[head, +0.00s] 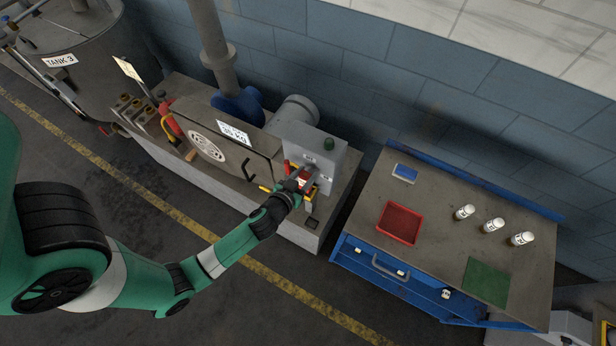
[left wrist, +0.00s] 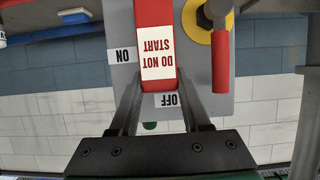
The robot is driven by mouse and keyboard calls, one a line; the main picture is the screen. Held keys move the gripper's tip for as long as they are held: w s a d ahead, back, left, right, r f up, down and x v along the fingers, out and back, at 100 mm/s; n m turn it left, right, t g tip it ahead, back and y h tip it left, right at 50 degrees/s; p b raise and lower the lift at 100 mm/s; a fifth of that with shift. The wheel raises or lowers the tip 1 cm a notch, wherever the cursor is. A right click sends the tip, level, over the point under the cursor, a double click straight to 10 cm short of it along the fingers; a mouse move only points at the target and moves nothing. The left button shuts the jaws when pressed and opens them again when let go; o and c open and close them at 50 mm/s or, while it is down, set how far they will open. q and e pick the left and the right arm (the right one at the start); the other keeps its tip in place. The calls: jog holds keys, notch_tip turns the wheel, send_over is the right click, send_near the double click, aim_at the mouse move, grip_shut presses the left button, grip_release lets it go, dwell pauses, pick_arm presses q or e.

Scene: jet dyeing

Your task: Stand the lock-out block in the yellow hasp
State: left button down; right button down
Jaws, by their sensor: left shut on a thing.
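My left gripper (head: 298,184) is in front of the grey control box (head: 312,150). It is shut on the lock-out block, a red block with a white "DO NOT START" label (left wrist: 157,45); the label shows upside down in the left wrist view. The block's far end runs out of that view. A yellow round plate (left wrist: 203,22) with a red handle (left wrist: 220,62) sits on the box beside the block. A small yellow part (head: 309,195) shows by the gripper in the head view; I cannot tell whether it is the hasp. My right gripper is not in view.
To the right, a bench (head: 450,195) carries a red tray (head: 399,223), several white-labelled jars (head: 493,225) and a green mat (head: 485,281). The floor in front is clear.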

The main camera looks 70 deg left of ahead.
aim_at(303, 183)
pick_arm(q)
jog(key=shift+f+b, duration=0.3)
jog(key=shift+f, duration=0.1)
jog(key=f, duration=0.1)
jog(key=f+b, duration=0.1)
jog(key=a+f+b, duration=0.1)
jog(key=shift+w, duration=0.25)
jog(key=shift+s+d+f+b, duration=0.1)
jog(key=shift+d+f+b, duration=0.15)
jog(key=shift+b, duration=0.05)
jog(key=shift+r, duration=0.15)
jog(key=shift+f, duration=0.2)
jog(key=shift+c, duration=1.8)
grip_release()
jog(key=shift+r, duration=0.1)
jog(key=shift+r, duration=0.1)
